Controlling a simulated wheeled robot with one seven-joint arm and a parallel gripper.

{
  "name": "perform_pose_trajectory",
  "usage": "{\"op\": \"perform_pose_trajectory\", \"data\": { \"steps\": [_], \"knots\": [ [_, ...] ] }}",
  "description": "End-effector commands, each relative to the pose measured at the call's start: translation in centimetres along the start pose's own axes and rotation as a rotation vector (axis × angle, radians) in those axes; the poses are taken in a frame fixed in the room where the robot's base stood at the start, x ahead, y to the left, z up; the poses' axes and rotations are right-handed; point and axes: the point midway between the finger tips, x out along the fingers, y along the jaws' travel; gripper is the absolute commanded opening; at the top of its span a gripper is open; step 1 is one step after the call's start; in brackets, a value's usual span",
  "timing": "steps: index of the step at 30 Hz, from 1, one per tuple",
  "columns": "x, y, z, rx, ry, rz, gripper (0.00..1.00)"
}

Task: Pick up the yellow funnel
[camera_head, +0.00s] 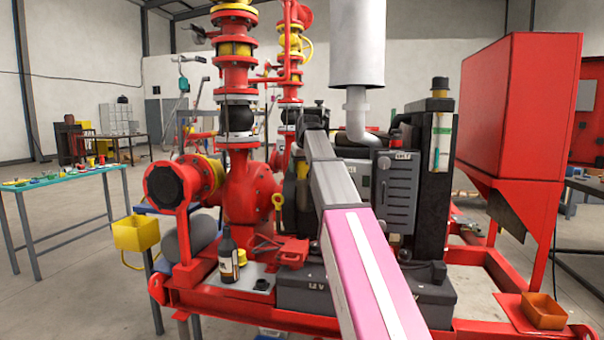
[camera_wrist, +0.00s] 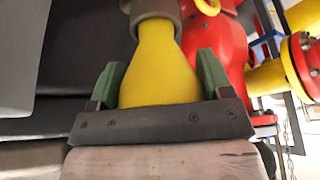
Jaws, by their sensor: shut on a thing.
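The yellow funnel (camera_wrist: 160,72) fills the middle of the wrist view, narrowing toward the top. A grey-brown collar (camera_wrist: 155,10) surrounds its upper end; I cannot tell whether they are joined or only overlap. My gripper (camera_wrist: 160,82) has its green fingers on both sides of the funnel, shut on it. The funnel's near end is hidden behind the dark gripper body. In the head view my arm reaches forward over the skid and hides the gripper; I cannot pick out the funnel there for certain.
Red pump piping (camera_head: 248,190) stands left of my arm, with a dark bottle (camera_head: 228,258) in front. A grey control box (camera_head: 397,190) and a red hopper (camera_head: 515,110) stand to the right. A yellow bin (camera_head: 136,233) hangs at the left.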

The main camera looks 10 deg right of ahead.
Motion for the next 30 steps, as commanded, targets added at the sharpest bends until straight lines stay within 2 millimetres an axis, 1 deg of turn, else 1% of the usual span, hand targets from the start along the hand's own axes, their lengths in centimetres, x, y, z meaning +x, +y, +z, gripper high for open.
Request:
{"op": "perform_pose_trajectory", "data": {
  "steps": [4, 7, 11, 13, 14, 15, 17, 24, 30],
  "knots": [
    [-0.4, 0.0, -0.2, 0.000, 0.001, 0.000, 0.44],
    [-1.1, 0.0, -0.6, 0.000, 0.002, 0.000, 0.44],
    [-2.6, 0.0, -1.3, 0.000, 0.002, 0.000, 0.44],
    [-3.7, 0.1, -1.9, 0.000, 0.002, 0.000, 0.44],
    [-4.2, -0.3, -1.8, -0.001, 0.003, 0.000, 0.44],
    [-4.7, -1.1, -1.4, -0.001, 0.003, -0.001, 0.44],
    [-5.5, -2.2, -1.1, -0.002, 0.002, -0.001, 0.44],
    [-8.7, -6.2, -0.4, -0.002, 0.001, 0.000, 0.44],
    [-10.7, -8.6, 0.1, -0.002, 0.000, -0.001, 0.44]
  ]
}}
